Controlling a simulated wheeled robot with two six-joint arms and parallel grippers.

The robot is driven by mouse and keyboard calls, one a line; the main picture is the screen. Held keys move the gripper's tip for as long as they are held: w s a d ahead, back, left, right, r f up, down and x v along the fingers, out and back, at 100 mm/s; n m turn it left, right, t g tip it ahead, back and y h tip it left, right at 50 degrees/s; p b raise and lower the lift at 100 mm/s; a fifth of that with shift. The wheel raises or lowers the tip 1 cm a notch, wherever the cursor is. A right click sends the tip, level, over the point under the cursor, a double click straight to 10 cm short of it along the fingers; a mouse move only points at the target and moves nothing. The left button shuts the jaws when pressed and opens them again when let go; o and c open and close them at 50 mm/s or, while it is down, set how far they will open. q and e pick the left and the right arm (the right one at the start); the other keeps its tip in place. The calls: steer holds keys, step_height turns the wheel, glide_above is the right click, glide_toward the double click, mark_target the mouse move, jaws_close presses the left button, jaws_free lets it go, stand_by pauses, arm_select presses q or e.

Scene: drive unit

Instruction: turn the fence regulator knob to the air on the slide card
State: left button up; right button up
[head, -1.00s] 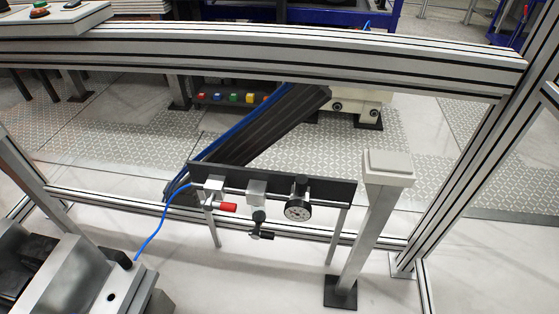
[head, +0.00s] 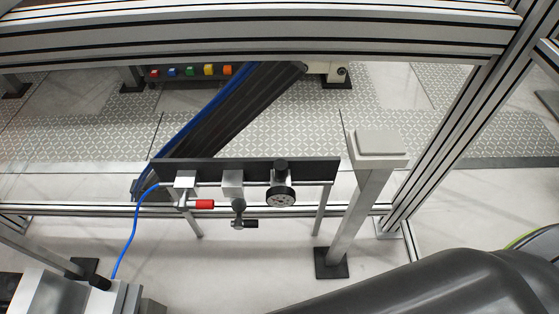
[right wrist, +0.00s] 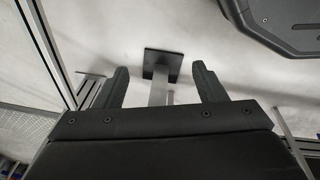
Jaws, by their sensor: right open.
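The fence regulator hangs on a dark rail (head: 330,170) in the middle of the head view. It has a round dial gauge (head: 281,197) with a black knob (head: 281,167) above it. To the left are a silver block (head: 232,183), a black lever (head: 245,224) and a valve with a red handle (head: 203,204). The dial reading is too small to tell. I cannot make out a slide card. My right gripper (right wrist: 159,68) is open and empty in the right wrist view, with floor and a post foot beyond its fingers.
A post (head: 358,215) with a grey box on top (head: 380,142) stands right of the regulator. Aluminium fence beams (head: 440,38) run above and at the right. A blue hose (head: 128,235) curves at the left. My dark arm fills the lower right.

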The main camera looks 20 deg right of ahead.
steer(key=w+r, duration=0.5)
step_height(320, 180, up, 34)
steer(key=n+g+y+b, duration=0.1)
steer(key=g, duration=0.1)
glide_above(280, 164)
step_height(280, 164, down, 12)
steer(key=shift+r+b, duration=0.2)
steer(key=shift+b, duration=0.55)
